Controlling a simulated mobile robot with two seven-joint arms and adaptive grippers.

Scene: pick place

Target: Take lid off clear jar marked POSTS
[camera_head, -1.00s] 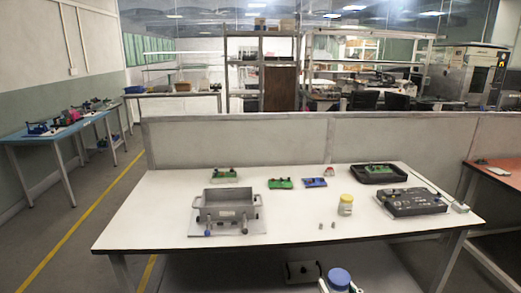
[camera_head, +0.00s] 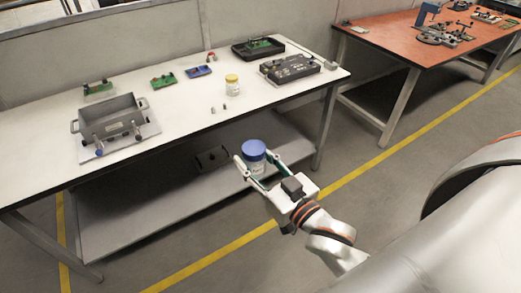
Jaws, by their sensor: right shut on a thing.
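A clear jar with a blue lid (camera_head: 254,150) is between the fingers of my right gripper (camera_head: 256,166), in front of the white table's front edge. The fingers are shut on the jar's sides, and the lid sits on top, above the fingertips. The jar is upright. Its label is too small to read. A second clear jar with a yellow lid (camera_head: 232,84) stands upright on the table, and I cannot read any marking on it either. My left gripper is not in view.
The white table (camera_head: 190,135) holds a grey metal fixture (camera_head: 108,118), small circuit boards, a black tray (camera_head: 257,56) and a dark device (camera_head: 290,68). Two small pegs stand near the yellow-lidded jar. A lower shelf (camera_head: 130,215) lies beneath. An orange table (camera_head: 400,45) stands right.

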